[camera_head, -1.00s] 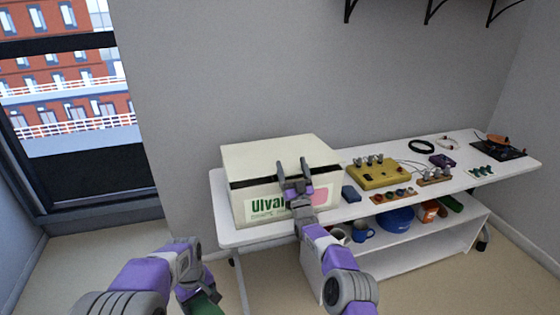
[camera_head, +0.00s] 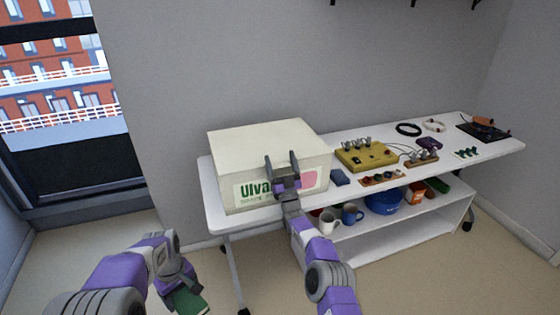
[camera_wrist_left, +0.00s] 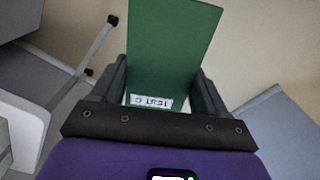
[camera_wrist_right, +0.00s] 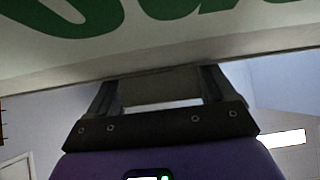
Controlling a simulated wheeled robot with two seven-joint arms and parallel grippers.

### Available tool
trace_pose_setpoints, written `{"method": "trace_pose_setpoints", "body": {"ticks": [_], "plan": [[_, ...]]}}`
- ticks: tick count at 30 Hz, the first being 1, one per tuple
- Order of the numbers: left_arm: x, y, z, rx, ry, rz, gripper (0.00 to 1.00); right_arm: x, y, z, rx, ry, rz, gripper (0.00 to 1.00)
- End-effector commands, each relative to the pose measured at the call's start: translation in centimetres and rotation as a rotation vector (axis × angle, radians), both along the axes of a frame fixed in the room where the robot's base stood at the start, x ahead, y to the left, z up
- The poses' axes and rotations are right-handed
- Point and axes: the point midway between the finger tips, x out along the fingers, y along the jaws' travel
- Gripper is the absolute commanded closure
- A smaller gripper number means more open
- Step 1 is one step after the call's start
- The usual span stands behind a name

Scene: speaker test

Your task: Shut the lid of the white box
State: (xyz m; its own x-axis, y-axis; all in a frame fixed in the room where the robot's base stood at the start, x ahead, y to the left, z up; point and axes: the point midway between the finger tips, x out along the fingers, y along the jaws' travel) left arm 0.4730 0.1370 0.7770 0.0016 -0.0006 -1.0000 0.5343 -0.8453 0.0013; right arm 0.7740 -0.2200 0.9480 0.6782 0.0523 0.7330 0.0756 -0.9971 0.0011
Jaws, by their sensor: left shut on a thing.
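The white box (camera_head: 228,185) with green lettering and a pink patch stands on the left end of the white table. Its lid (camera_head: 262,139) lies flat on top, and no dark gap shows along the front. My right gripper (camera_head: 281,160) is at the box's front face, fingers spread and pointing up; whether it touches is unclear. In the right wrist view the lettered face (camera_wrist_right: 170,25) is just above the open fingers (camera_wrist_right: 158,85). My left gripper (camera_head: 177,284) is low, left of the table, shut on a green flat thing (camera_wrist_left: 172,45) with a white label.
The white table (camera_head: 213,208) also carries a blue block (camera_head: 340,178), a yellow panel (camera_head: 366,156), a black ring (camera_head: 408,129) and small boards to the right. Mugs (camera_head: 352,214) and a blue bowl (camera_head: 384,202) are on the shelf below. Floor left of the table is clear.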

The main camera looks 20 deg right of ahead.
Motion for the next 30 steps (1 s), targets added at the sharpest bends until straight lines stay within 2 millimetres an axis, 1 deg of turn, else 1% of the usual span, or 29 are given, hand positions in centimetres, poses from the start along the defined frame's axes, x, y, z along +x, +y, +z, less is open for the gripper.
{"method": "trace_pose_setpoints", "body": {"ticks": [1, 2, 11, 17, 20, 26, 30], "plan": [[0.0, 0.0, 0.0, -0.001, -0.001, 0.000, 0.62, 0.2, 0.0, -0.8, 0.000, 0.019, 0.000, 0.03], [0.0, 0.0, 0.0, -0.001, -0.001, 0.000, 0.62, 0.2, 0.0, -0.8, -0.001, 0.019, 0.001, 0.00], [0.0, 0.0, 0.1, -0.001, -0.001, 0.000, 0.62, 0.1, 0.2, -0.8, -0.002, 0.020, 0.003, 0.00], [0.0, 0.0, 0.9, -0.001, -0.001, 0.000, 0.62, -0.6, 0.1, -1.6, -0.002, 0.022, 0.004, 0.00], [0.0, 0.0, 1.5, -0.001, -0.001, 0.000, 0.62, -1.5, -0.1, -2.1, -0.002, 0.020, 0.001, 0.00], [0.0, 0.0, 2.7, -0.001, -0.001, 0.000, 0.62, -3.9, -0.4, -4.6, 0.000, 0.019, -0.001, 0.00], [0.0, 0.0, 3.5, -0.001, -0.001, 0.000, 0.62, -5.9, -0.6, -6.4, 0.000, 0.013, -0.001, 0.00]]}}
